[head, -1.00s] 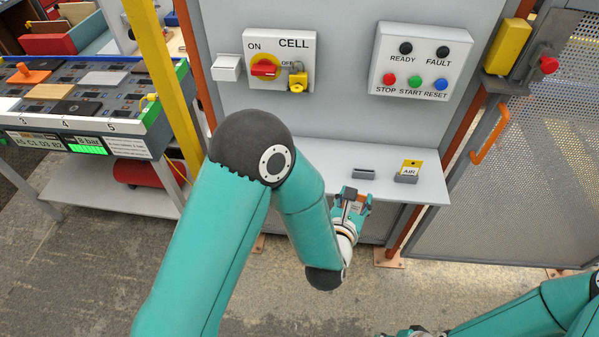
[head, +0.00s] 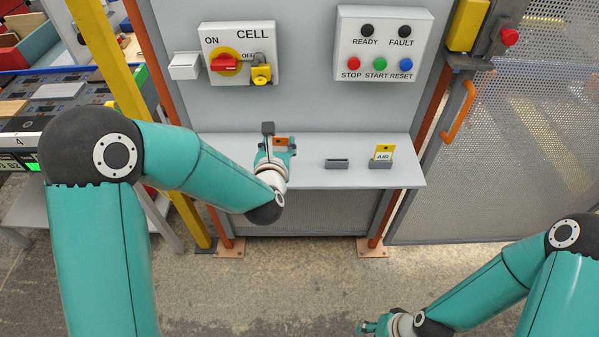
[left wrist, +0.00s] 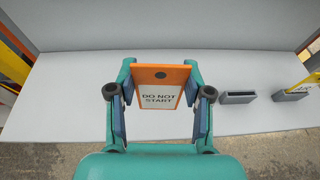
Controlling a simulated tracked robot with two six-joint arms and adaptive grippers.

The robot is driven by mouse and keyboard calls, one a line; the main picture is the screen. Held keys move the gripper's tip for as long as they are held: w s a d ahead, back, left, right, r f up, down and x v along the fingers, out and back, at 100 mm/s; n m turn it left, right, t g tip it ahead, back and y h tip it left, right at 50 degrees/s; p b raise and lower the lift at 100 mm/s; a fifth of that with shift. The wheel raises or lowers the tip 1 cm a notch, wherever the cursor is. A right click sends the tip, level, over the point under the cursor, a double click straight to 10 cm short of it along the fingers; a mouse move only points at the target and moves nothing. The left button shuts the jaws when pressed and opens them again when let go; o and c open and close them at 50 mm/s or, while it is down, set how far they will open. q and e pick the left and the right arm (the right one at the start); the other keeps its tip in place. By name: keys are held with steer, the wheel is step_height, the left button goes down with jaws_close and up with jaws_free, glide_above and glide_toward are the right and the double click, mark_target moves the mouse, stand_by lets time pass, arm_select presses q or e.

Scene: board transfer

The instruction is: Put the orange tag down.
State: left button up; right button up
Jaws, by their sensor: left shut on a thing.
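The orange tag (left wrist: 161,90) has an orange border and a white face reading "DO NOT START". It stands upright between the two fingers of my left gripper (left wrist: 160,100), which is shut on it. In the head view a small part of the orange tag (head: 281,141) shows at my left gripper (head: 275,152), over the left part of the grey shelf (head: 318,176). A gap between tag and shelf cannot be judged. My right gripper (head: 372,327) is low at the bottom edge; its fingers are too small to read.
An empty slotted holder (head: 337,163) and a second holder (head: 380,164) with a yellow "AIR" tag (head: 384,153) stand right of my left gripper. A yellow padlock (head: 261,74) hangs at the CELL switch (head: 226,63). The shelf between gripper and empty holder is clear.

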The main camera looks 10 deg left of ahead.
arm_select(q)
steer(key=a+r+b, duration=0.4)
steer(key=a+r, duration=1)
steer(key=a, duration=0.4)
steer(key=shift+n+y, duration=0.3)
steer(key=f+b, duration=0.1)
steer(key=f, duration=0.5)
steer(key=f+b, duration=0.1)
steer(key=f, duration=0.6)
steer(key=f+b, duration=0.1)
steer(key=f, duration=0.5)
steer(key=shift+s+f, duration=0.35)
